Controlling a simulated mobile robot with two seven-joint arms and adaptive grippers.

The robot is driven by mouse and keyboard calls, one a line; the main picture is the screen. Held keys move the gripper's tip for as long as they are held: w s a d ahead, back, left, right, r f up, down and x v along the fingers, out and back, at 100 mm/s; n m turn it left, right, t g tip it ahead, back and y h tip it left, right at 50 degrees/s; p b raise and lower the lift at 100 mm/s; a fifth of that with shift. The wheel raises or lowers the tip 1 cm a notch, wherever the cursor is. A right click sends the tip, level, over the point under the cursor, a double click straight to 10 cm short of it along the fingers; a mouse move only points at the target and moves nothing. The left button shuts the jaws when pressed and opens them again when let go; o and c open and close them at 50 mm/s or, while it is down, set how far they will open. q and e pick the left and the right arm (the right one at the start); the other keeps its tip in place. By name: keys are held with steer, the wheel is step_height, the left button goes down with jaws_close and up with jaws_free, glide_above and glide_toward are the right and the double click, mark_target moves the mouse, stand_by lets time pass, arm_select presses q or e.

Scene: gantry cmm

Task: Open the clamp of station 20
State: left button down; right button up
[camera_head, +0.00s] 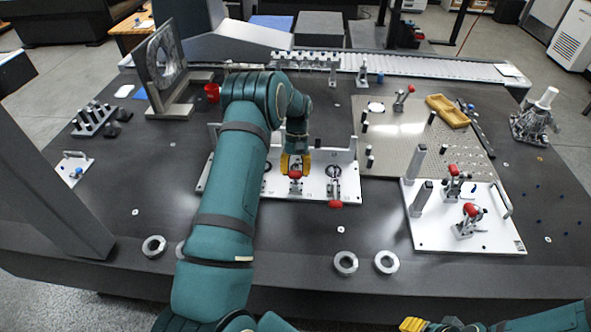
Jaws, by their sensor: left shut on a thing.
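A white fixture plate (313,191) with a raised back wall lies mid-table and carries toggle clamps. One clamp (296,188) has its red handle tip at my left gripper (295,164). The gripper's yellow fingers are shut on that handle, reaching down from above. A second clamp (334,183) stands to its right, its red handle pointing toward the front. No station number is readable, so I cannot tell which clamp is station 20. My arm hides the plate's left part. My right gripper (428,325) shows only partly at the bottom edge; its opening is unclear.
Another white plate (440,238) at the right bears two red-handled clamps and grey posts. A perforated plate (405,155) lies behind it, with a yellow tray (448,111). Metal rings (346,263) lie near the front edge. A large ring on a stand (160,65) is back left.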

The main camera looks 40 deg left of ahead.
arm_select(q)
steer(key=shift+c, duration=2.1)
jaws_free()
steer(key=shift+f, duration=0.1)
steer(key=v, duration=1.2)
steer(key=shift+a, duration=0.1)
